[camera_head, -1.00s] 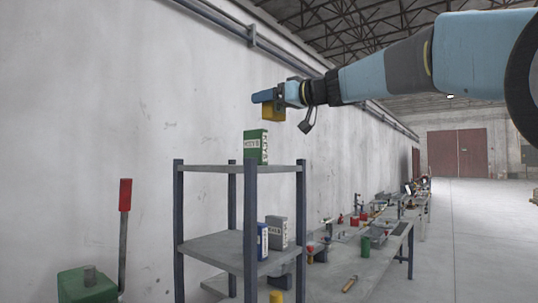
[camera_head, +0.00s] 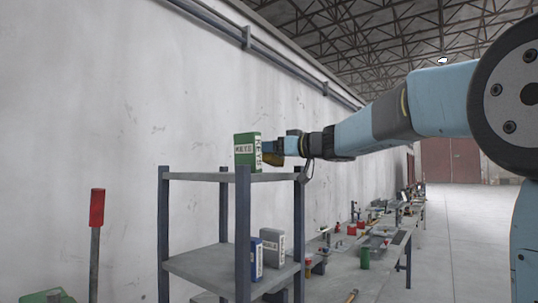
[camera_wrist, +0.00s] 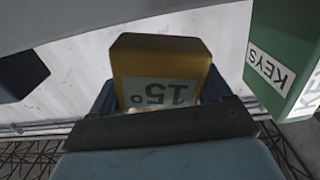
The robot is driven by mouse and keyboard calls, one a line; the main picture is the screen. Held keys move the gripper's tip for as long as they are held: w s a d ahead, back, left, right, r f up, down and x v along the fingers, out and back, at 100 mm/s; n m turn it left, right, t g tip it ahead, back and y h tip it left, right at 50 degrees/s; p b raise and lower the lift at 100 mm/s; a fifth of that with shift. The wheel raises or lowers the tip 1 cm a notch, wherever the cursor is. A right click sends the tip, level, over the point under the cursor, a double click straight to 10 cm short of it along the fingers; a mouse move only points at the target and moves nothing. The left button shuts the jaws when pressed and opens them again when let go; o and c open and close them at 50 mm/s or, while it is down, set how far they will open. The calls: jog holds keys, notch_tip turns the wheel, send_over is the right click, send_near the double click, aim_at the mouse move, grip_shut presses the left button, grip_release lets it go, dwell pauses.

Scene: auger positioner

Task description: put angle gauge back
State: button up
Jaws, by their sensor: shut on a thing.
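The angle gauge is a yellow block with a pale label reading 15°, upside down in the wrist view (camera_wrist: 160,68). My gripper (camera_head: 275,148) is shut on it; in the wrist view the dark jaws (camera_wrist: 158,100) lie at both sides of the block. In the head view the gauge (camera_head: 272,160) shows only as a small yellow patch under the gripper, partly hidden by the green box. The gripper is just above the level of the shelf's top board (camera_head: 215,177), near its right end. I cannot tell whether the gauge touches the board.
A green KEYS box (camera_head: 247,151) stands on the top board, close beside my gripper; it also fills the right of the wrist view (camera_wrist: 290,50). A blue box (camera_head: 256,258) and a grey box (camera_head: 273,247) stand on the lower board. A long bench (camera_head: 340,262) with several items lies beyond.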

jog(key=shift+s+a+f, duration=0.15)
jog(key=shift+s+f, duration=0.15)
jog(key=shift+s, duration=0.05)
jog(key=shift+a+f, duration=0.25)
jog(key=shift+a, duration=0.05)
jog(key=shift+f, duration=0.2)
jog(key=o, duration=1.8)
jog(key=shift+r, duration=0.1)
jog(key=shift+d+r, duration=0.1)
jog(key=shift+r, duration=0.05)
jog(key=v, duration=1.2)
